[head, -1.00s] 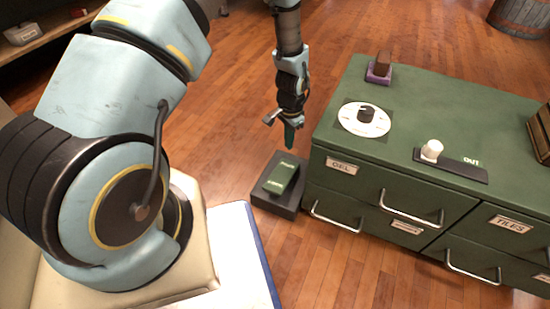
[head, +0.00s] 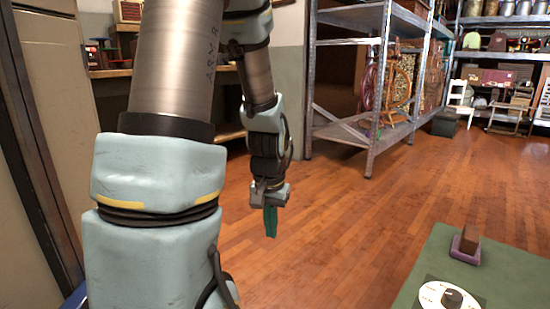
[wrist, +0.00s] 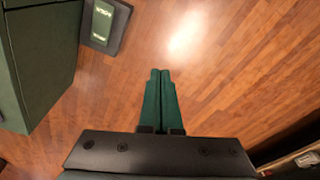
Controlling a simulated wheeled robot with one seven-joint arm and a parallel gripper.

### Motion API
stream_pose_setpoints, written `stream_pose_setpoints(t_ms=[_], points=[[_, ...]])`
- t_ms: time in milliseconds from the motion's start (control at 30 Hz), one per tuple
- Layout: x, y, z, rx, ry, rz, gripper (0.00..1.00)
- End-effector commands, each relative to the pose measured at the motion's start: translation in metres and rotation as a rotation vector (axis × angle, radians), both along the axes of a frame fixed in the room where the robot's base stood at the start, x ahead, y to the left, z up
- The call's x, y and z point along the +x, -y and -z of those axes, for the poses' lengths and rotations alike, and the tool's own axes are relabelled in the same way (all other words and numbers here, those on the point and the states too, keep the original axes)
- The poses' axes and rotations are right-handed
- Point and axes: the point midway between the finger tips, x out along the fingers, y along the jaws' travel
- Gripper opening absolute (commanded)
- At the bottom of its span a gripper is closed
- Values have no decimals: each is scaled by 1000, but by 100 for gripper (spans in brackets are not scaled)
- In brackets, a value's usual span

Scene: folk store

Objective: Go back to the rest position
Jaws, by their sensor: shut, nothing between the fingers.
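My gripper (head: 270,222) hangs fingers-down in open air over the wooden floor in the head view, left of the green cabinet. In the wrist view its two green fingers (wrist: 160,100) lie side by side and touch, with nothing between them. The green box (wrist: 103,22) with pale lettering lies on a dark grey block (wrist: 117,38) on the floor, at the top left of the wrist view, apart from the fingers. Both are out of the head view.
The green cabinet (head: 430,262) bears a white dial (head: 425,297) and a brown-topped purple piece (head: 466,242); its side (wrist: 40,50) fills the wrist view's upper left. Metal shelving (head: 345,130) stands behind. The floor (head: 340,230) between is clear.

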Motion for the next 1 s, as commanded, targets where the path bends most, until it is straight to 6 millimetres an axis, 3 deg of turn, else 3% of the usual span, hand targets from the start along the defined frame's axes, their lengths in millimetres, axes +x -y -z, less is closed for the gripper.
stream_pose_setpoints(t_ms=[100, 333, 667, 1000], points=[[-18, -27, -23, -13, 15, -110, 0], [-54, -61, -51, -34, 31, -280, 0], [-50, -58, -123, -32, 27, -265, 0], [-50, -58, -228, -32, 27, -264, 0]])
